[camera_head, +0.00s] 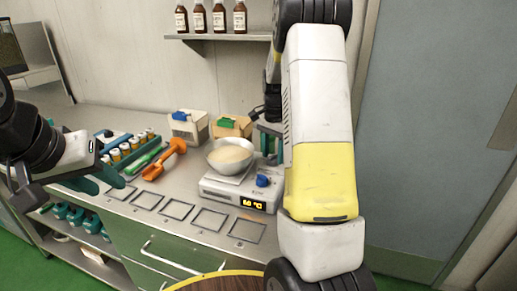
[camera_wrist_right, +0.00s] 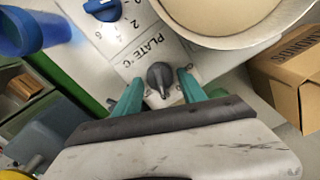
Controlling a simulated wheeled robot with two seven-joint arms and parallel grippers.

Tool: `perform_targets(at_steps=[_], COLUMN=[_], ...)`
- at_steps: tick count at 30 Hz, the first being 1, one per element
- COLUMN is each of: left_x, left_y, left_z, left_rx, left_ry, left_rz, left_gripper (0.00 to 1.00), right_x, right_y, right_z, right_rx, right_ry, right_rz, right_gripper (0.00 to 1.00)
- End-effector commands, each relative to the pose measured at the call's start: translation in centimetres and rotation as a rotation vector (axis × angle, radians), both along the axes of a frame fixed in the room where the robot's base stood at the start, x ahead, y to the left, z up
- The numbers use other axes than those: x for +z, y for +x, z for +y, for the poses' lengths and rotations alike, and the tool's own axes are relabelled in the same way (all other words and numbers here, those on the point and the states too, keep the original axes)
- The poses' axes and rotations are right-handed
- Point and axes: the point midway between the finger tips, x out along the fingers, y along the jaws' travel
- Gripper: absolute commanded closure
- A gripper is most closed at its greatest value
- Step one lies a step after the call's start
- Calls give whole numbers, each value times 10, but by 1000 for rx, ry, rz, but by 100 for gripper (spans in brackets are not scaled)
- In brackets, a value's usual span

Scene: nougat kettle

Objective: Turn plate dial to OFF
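The plate dial (camera_wrist_right: 160,77) is a dark knob beside the printed words "PLATE °C" in the right wrist view. My right gripper (camera_wrist_right: 161,84) has its two teal fingers apart, one on each side of the dial. A small gap seems to show on both sides. In the head view the dial is not visible, and my right arm hides part of the right gripper (camera_head: 270,141). The white hot plate (camera_head: 222,192) has a lit display reading about 60 °C and a blue knob (camera_head: 263,181). My left gripper (camera_head: 97,181) is over the left counter, its teal fingers apart.
A metal bowl (camera_head: 214,164) with pale contents sits on the hot plate. An orange tool (camera_head: 165,160), a rack of small bottles (camera_head: 126,149) and two boxes (camera_head: 188,127) stand left and behind. Square outlines (camera_head: 208,219) mark the clear counter front. Brown bottles line a shelf (camera_head: 220,37).

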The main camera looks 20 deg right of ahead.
Motion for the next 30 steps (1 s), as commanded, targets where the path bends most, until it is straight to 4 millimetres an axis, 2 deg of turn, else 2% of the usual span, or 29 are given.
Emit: perform_targets(at_steps=[1, 6, 7, 17, 23, 30], left_x=[0, 0, 0, 0, 0, 0], left_y=[0, 0, 0, 0, 0, 0], left_z=[0, 0, 0, 0, 0, 0], left_rx=[0, 0, 0, 0, 0, 0], left_ry=[0, 0, 0, 0, 0, 0], left_rz=[0, 0, 0, 0, 0, 0], left_gripper=[64, 64, 64, 64, 64, 64], right_x=[0, 0, 0, 1, 1, 1], right_y=[0, 0, 0, 0, 0, 0], right_z=[0, 0, 0, 0, 0, 0], right_rx=[0, 0, 0, 50, 167, 383], right_ry=[0, 0, 0, 1, 1, 0], right_rz=[0, 0, 0, -1, -2, -2], right_gripper=[64, 97, 100, 100, 100, 100])
